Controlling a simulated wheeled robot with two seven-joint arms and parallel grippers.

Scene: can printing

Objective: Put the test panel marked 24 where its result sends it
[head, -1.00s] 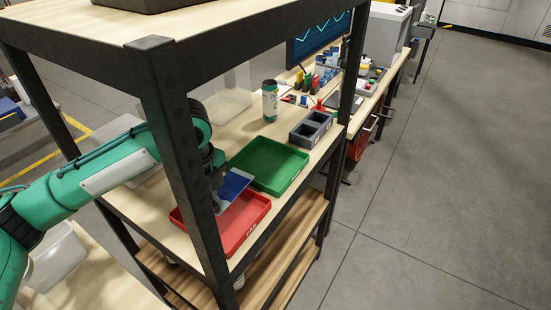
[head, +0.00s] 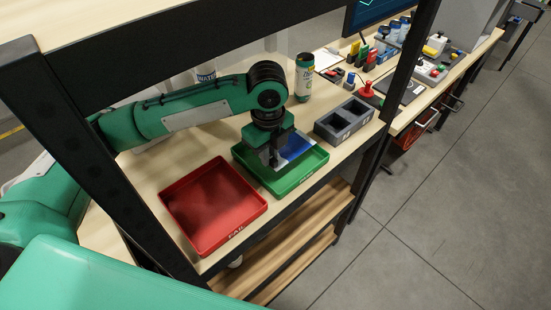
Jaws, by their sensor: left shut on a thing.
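The test panel (head: 296,148), a flat piece with a blue area and a pale area, is at the green tray (head: 297,184). My left gripper (head: 273,157) is shut on the panel's left part and holds it over the green tray; I cannot tell whether the panel touches the tray. The panel's number cannot be read. The red tray (head: 212,205), with FAIL on its front rim, stands to the left and is empty. Any label on the green tray is not readable. My right gripper is not in view.
A grey two-compartment holder (head: 343,121) stands right of the green tray. A white and green canister (head: 303,78) stands behind. Dark shelf posts frame the left and right, with a beam above. Several small bottles and tools lie farther back.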

